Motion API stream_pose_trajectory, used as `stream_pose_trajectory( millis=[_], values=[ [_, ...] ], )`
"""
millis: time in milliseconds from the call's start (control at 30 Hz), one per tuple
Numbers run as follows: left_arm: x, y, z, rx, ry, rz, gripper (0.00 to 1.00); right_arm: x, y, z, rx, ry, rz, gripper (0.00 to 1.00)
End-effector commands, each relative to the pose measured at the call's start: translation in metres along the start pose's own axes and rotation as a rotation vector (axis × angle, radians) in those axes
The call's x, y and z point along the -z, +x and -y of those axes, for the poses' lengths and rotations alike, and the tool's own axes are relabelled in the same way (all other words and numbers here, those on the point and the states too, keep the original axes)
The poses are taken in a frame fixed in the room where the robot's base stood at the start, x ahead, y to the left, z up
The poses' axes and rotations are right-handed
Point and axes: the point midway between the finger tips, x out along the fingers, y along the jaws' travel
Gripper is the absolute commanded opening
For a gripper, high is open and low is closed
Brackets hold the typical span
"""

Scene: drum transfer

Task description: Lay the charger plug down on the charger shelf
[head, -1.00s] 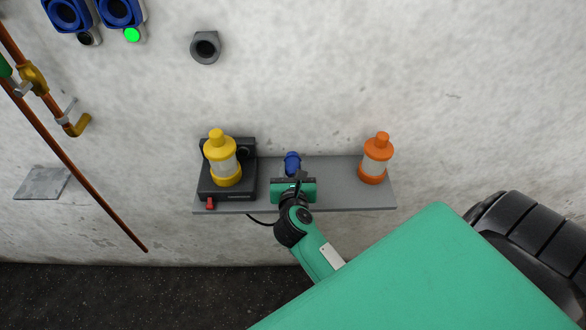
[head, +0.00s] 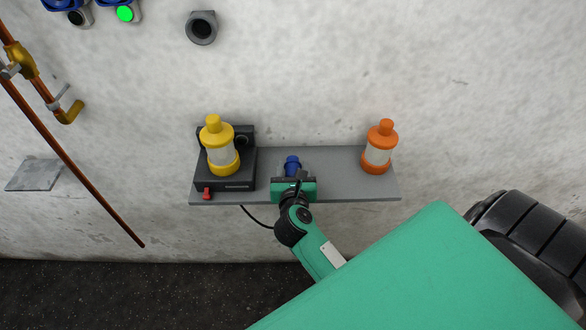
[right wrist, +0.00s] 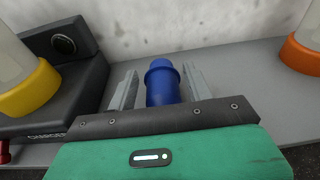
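The blue charger plug (head: 292,164) is over the middle of the grey charger shelf (head: 335,185), pointing toward the wall. It also shows in the right wrist view (right wrist: 162,84), between the two grey fingers of my right gripper (right wrist: 160,88). A gap shows between the left finger and the plug; the right finger is very close to it. The fingers look open around the plug. Whether the plug touches the shelf is hard to tell; its near end is hidden by my gripper. My right gripper (head: 293,178) reaches in from the front edge. My left gripper is not in view.
An orange-capped bottle (head: 379,150) stands at the shelf's right end. Bare shelf lies between plug and orange bottle.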

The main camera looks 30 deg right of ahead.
Motion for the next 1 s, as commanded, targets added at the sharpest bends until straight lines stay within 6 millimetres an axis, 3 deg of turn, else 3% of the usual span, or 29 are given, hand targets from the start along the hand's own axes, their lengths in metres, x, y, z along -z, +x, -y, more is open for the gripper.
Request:
stream_pose_trajectory(
  millis=[333, 467, 1000],
  values=[
    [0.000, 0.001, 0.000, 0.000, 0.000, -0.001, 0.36, 0.001, -0.001, 0.000, 0.000, 0.000, -0.001, 0.62],
    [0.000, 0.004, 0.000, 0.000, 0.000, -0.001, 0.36, 0.003, -0.011, 0.000, 0.000, 0.001, -0.002, 0.62],
    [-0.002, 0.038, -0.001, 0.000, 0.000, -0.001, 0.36, 0.004, -0.117, 0.000, 0.000, 0.001, -0.003, 0.62]
  ],
)
